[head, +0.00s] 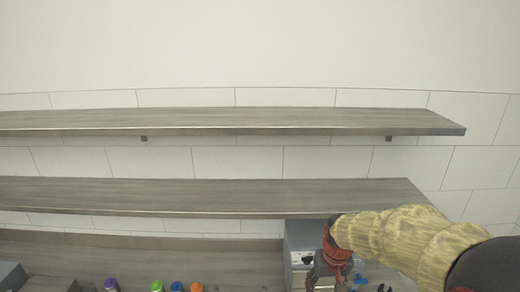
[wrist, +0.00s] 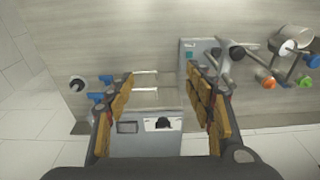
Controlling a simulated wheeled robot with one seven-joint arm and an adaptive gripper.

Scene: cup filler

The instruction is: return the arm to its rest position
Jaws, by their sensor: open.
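My arm, in a yellow sleeve, reaches in from the right of the head view, below the lower shelf. My gripper (head: 328,266), with red parts, is at its end in front of a grey boxy machine (head: 299,240). In the wrist view my gripper (wrist: 160,72) is open, its two yellow-padded fingers wide apart. Nothing is held between them. The grey machine (wrist: 150,146), with a dark panel and a white one holding a black part, shows between and below the fingers, apart from the pads as far as I can tell.
Two long grey shelves (head: 230,120) (head: 220,195) run along the tiled wall, both empty. Bottles with coloured tops (head: 157,286) stand at the bottom edge. In the wrist view, blue-handled items (wrist: 97,97) lie left and several bottles and containers (wrist: 285,65) lie right.

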